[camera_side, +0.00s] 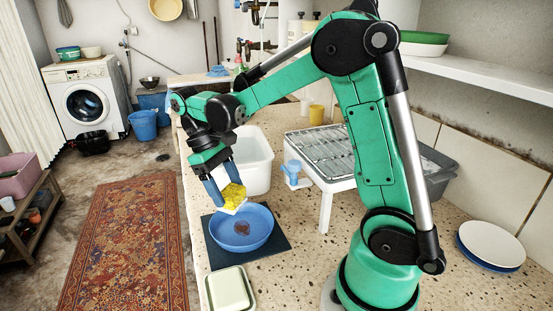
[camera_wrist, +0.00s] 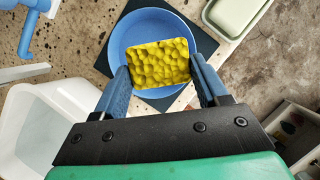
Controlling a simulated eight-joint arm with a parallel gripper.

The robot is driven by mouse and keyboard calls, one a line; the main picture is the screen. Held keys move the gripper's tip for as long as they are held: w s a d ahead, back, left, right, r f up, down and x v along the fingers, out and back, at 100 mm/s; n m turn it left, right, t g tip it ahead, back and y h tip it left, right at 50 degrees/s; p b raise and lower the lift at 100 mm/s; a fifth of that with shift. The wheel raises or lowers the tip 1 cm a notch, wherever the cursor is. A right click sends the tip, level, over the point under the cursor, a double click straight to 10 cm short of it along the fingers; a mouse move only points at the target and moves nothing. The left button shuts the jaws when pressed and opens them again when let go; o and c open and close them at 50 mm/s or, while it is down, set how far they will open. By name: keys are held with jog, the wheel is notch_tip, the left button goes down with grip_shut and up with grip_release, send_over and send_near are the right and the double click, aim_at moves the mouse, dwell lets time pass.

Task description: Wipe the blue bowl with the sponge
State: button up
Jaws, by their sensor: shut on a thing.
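The blue bowl (camera_side: 241,232) stands on a dark mat (camera_side: 272,251) on the speckled counter. A brownish stain (camera_side: 242,228) shows on its inside in the side view. My gripper (camera_side: 223,194) is shut on a yellow sponge (camera_side: 234,193) with a pale underside. It holds the sponge over the far-left part of the bowl; I cannot tell whether the sponge touches it. In the wrist view, the sponge (camera_wrist: 158,64) sits between the two blue fingers and covers much of the bowl (camera_wrist: 135,30). The stain is hidden there.
A white tub (camera_side: 254,163) stands behind the bowl, and a drying rack (camera_side: 318,153) with a light-blue tap-like part (camera_side: 293,169) is to its right. A pale green dish (camera_side: 230,290) lies in front. Stacked plates (camera_side: 490,245) are at the far right.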

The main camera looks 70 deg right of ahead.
jog(key=shift+f, duration=3.45)
jog(key=shift+s+d+f, duration=0.1)
jog(key=shift+d+f, duration=0.4)
jog(key=shift+f, duration=0.05)
jog(key=shift+s+d, duration=0.2)
jog(key=shift+d, duration=0.45)
jog(key=shift+s+d, duration=0.15)
jog(key=shift+d, duration=0.45)
jog(key=shift+w+a, duration=0.2)
jog(key=shift+a, duration=0.6)
jog(key=shift+w+a, duration=0.2)
jog(key=shift+a, duration=0.55)
jog(key=shift+w, duration=0.15)
jog(key=shift+s+d, duration=0.2)
jog(key=shift+d, duration=0.6)
jog(key=shift+s+d, duration=0.2)
jog(key=shift+d, duration=0.55)
jog(key=a, duration=0.3)
jog(key=shift+w+a, duration=0.1)
jog(key=shift+w, duration=0.3)
jog(key=shift+r, duration=4)
